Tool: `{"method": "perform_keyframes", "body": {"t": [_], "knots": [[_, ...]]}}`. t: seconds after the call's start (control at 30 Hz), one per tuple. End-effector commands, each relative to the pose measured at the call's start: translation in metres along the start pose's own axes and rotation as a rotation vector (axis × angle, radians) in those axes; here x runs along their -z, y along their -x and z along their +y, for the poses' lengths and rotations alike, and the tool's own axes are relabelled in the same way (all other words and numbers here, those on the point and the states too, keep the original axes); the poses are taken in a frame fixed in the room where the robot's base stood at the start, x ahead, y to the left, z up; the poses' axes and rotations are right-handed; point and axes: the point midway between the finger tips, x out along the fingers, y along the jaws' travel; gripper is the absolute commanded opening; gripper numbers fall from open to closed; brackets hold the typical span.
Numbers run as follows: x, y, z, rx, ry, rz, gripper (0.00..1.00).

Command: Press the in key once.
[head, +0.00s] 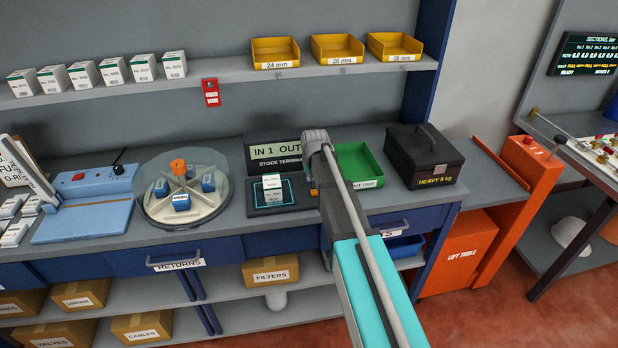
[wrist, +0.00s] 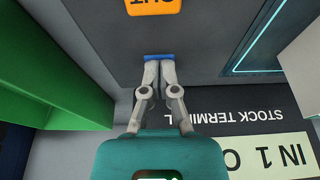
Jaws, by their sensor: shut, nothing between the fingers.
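The stock terminal stands at the back of the bench, its display (head: 268,151) starting "IN 1 OUT", the rest hidden by my arm. The display also shows upside down in the wrist view (wrist: 285,155). My gripper (wrist: 160,64) is shut and empty, fingertips over the dark key panel (wrist: 203,50). A blue strip (wrist: 159,55), apparently a key, shows just beyond the fingertips; its label is hidden, and I cannot tell whether they touch it. The orange out key (wrist: 154,6) lies apart from the fingertips at the top edge.
A white box (head: 273,189) stands on the teal-outlined pad (head: 258,202) left of my arm. A green tray (head: 358,165) is close on the right, also in the wrist view (wrist: 60,80). A black case (head: 425,155) and a round carousel (head: 185,207) stand farther off.

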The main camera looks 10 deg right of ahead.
Motion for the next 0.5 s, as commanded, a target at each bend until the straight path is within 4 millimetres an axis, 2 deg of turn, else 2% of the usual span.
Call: {"method": "perform_keyframes", "body": {"t": [0.03, 0.27, 0.5], "knots": [[-0.005, -0.001, 0.0, 0.0, 0.0, -0.013, 0.0], [-0.006, 0.0, 0.0, 0.0, 0.0, -0.013, 0.0], [-0.003, 0.01, 0.0, 0.0, 0.0, -0.011, 0.0]]}}
